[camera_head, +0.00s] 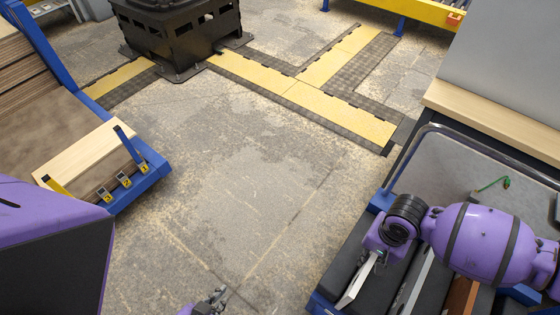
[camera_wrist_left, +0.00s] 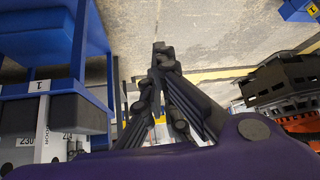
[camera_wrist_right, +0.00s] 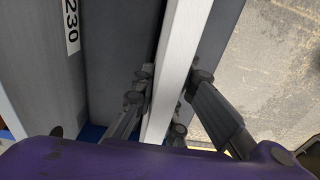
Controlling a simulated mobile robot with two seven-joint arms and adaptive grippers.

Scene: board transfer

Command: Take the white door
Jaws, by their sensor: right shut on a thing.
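The white door (camera_head: 359,282) is a narrow white board on edge in the blue rack at the lower right of the head view. My right gripper (camera_head: 376,262) is at its upper end. In the right wrist view the white door (camera_wrist_right: 181,50) runs between the two fingers of my right gripper (camera_wrist_right: 160,100), which is shut on it. My left gripper (camera_head: 214,299) is over bare floor at the bottom of the head view. In the left wrist view its fingertips (camera_wrist_left: 163,55) meet with nothing between them. The lower part of the door is hidden.
Dark padded dividers (camera_head: 408,277) and a brown board (camera_head: 459,297) stand beside the door. A blue cart with wooden boards (camera_head: 88,155) is at left. A wooden-topped bench (camera_head: 490,115) is at right. The concrete floor (camera_head: 235,190) between is clear.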

